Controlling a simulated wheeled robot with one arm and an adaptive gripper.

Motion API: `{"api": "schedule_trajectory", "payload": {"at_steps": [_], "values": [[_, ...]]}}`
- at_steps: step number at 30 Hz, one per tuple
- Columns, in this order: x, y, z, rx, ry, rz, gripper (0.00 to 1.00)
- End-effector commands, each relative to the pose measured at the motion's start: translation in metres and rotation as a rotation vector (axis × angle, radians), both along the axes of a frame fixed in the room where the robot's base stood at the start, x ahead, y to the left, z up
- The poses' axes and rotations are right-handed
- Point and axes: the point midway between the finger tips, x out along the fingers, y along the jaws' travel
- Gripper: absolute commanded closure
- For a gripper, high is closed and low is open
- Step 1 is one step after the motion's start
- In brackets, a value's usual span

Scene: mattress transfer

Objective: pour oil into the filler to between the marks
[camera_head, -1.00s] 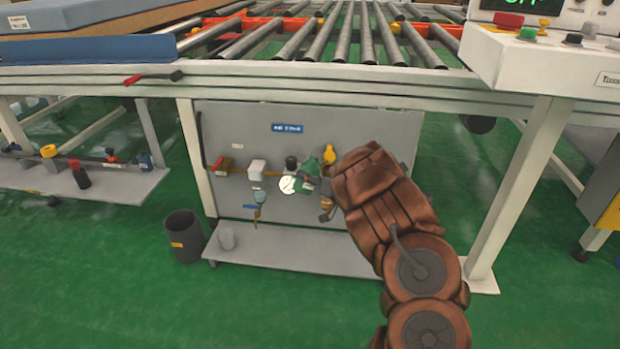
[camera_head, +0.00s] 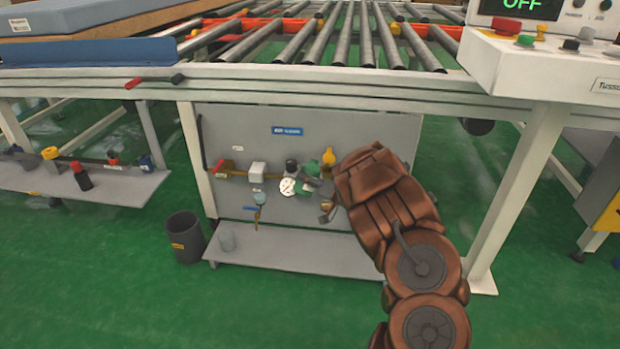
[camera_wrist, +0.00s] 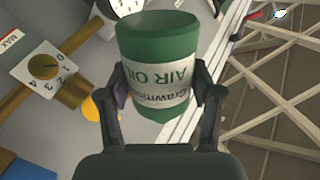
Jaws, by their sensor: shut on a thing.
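A green oil bottle (camera_wrist: 155,50) with a white label reading "AIR OIL" stands between the two fingers of my gripper (camera_wrist: 160,105) in the wrist view. The fingers are shut on its sides. In the head view the green bottle (camera_head: 309,174) is partly hidden by my arm, close in front of the grey panel. A round white gauge (camera_head: 287,187) is beside the bottle, and it also shows at the top of the wrist view (camera_wrist: 126,5). The filler and its marks cannot be made out clearly. No oil stream is visible.
The grey panel (camera_head: 350,135) carries a brass line with a red-handled valve (camera_head: 219,166), a grey box (camera_head: 257,170) and a yellow part (camera_head: 329,156). A dark bin (camera_head: 184,237) stands left. Rollers (camera_head: 365,35) lie above.

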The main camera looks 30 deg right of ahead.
Motion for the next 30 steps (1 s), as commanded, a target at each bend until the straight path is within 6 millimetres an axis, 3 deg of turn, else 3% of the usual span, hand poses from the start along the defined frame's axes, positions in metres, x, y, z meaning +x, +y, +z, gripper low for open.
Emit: {"api": "schedule_trajectory", "payload": {"at_steps": [30], "values": [[-0.0014, -0.0005, 0.0049, 0.033, 0.01, 0.001, 0.85]]}}
